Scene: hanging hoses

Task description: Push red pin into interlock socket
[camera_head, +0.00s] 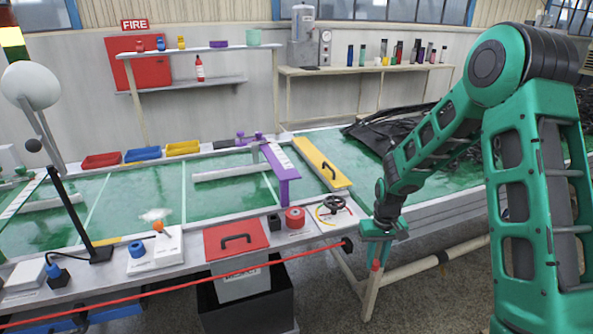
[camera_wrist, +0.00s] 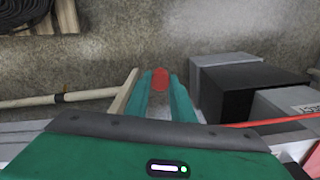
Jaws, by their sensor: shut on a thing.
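The red pin (camera_head: 376,265) shows as a small red tip below my gripper (camera_head: 376,252) in the head view. In the wrist view the red pin (camera_wrist: 160,79) is between the tips of my two green fingers, which are shut on it. My gripper hangs in the air off the right front corner of the bench, above the floor. I cannot tell for sure which part is the interlock socket; a small black block (camera_head: 274,222) on the bench's front edge may be it. A red round part (camera_head: 295,217) sits just right of that block.
A black handwheel (camera_head: 334,204) stands at the bench corner, left of my gripper. A red rope (camera_head: 180,291) runs along the front to a black end piece (camera_head: 347,245). A red lid (camera_head: 236,240) with a handle and a dark bin (camera_head: 280,300) are further left. A pale post (camera_head: 370,300) stands below my gripper.

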